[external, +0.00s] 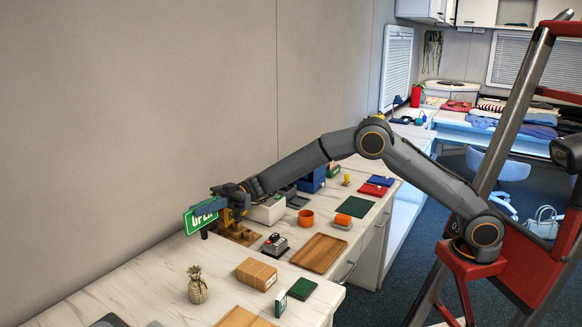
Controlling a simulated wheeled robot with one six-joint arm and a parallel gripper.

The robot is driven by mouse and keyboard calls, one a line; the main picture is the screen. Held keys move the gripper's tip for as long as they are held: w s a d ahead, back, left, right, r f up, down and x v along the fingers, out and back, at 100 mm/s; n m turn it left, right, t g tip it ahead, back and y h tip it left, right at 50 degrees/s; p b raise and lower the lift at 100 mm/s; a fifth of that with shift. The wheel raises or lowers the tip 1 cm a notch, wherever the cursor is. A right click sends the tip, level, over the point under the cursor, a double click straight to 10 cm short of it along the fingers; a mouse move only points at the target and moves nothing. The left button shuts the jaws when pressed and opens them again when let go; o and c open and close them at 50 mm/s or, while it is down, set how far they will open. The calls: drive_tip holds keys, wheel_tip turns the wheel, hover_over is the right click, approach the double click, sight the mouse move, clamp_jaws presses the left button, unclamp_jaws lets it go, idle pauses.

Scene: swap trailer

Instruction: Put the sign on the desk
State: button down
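The green sign (201,217) with white "OPEN" lettering shows in the external view, close to the wall at the back of the desk (150,283). It looks upright, with a short dark piece (204,235) below its panel. I cannot tell whether that piece touches the desk.
A wooden organizer (238,236) lies under my gripper. A stapler-like device (274,245), wooden tray (318,253), orange cup (305,218), cardboard box (256,274) and pineapple ornament (197,285) stand nearby. The marble top at left is fairly clear.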

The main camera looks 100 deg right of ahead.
sight(206, 231)
drive_tip(key=shift+f, duration=3.55)
drive_tip(key=shift+f, duration=0.2)
drive_tip(key=c, duration=2.4)
unclamp_jaws()
drive_tip(key=shift+b, duration=0.3)
drive_tip(key=o, duration=0.4)
drive_tip(key=shift+r+p, duration=0.1)
drive_tip(key=shift+p, duration=0.6)
drive_tip(key=v, duration=0.2)
drive_tip(key=b+v, duration=0.1)
drive_tip(key=v, duration=0.4)
drive_tip(key=shift+w+d, duration=0.25)
drive_tip(key=shift+w, duration=0.1)
drive_tip(key=shift+o, duration=0.7)
drive_tip(key=shift+s+d, duration=0.2)
drive_tip(key=shift+s, duration=0.05)
